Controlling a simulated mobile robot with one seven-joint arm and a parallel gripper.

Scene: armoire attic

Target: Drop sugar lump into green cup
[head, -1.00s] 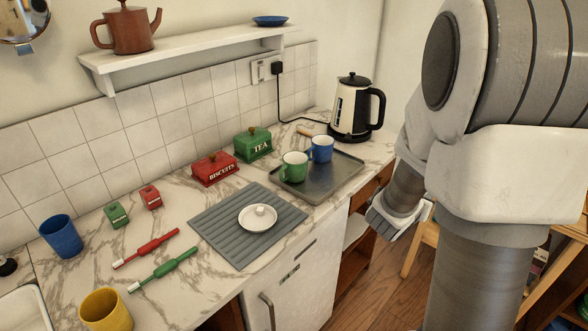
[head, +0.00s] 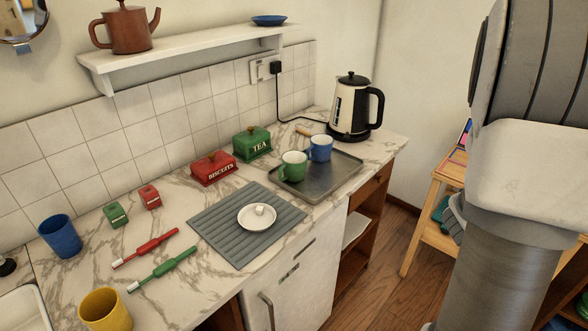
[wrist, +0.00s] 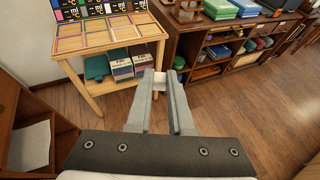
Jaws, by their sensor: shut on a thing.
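A green cup (head: 293,167) stands upright on the grey metal tray (head: 330,185), next to a blue cup (head: 320,148). A white sugar lump (head: 261,210) lies on the white saucer (head: 252,221) on the ribbed grey mat. In the wrist view, my gripper (wrist: 160,80) is shut on a small white block (wrist: 160,85) that looks like another sugar lump. The gripper is held in the air over the wooden floor, to the right of the counter and away from the green cup. In the head view my arm hides its fingertips.
A kettle (head: 354,106) stands behind the tray. A shelf (head: 190,61) hangs above. A small wooden table (wrist: 110,40) and bookshelf (wrist: 225,50) are beyond my gripper.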

